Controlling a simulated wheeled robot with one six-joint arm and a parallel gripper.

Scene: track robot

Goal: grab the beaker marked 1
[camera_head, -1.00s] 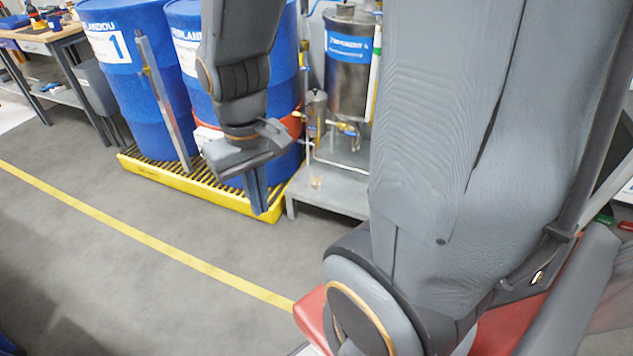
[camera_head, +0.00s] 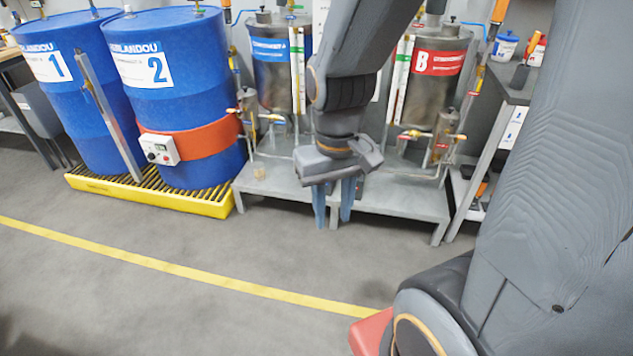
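A small clear beaker (camera_head: 259,173) with a yellowish tint stands upright on the left grey metal stand (camera_head: 290,190), below the tank with the blue label. It is too small for me to read any mark on it. My gripper (camera_head: 333,222) hangs pointing down in front of the stands, to the right of the beaker and apart from it. Its two blue fingers are spread with a gap between them, and nothing is held.
Blue drums marked 1 (camera_head: 63,110) and 2 (camera_head: 165,100) stand on a yellow spill pallet (camera_head: 150,195). A tank labelled B (camera_head: 438,70) is at right, beside a shelf bench (camera_head: 515,88). Grey floor with a yellow line is clear in front.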

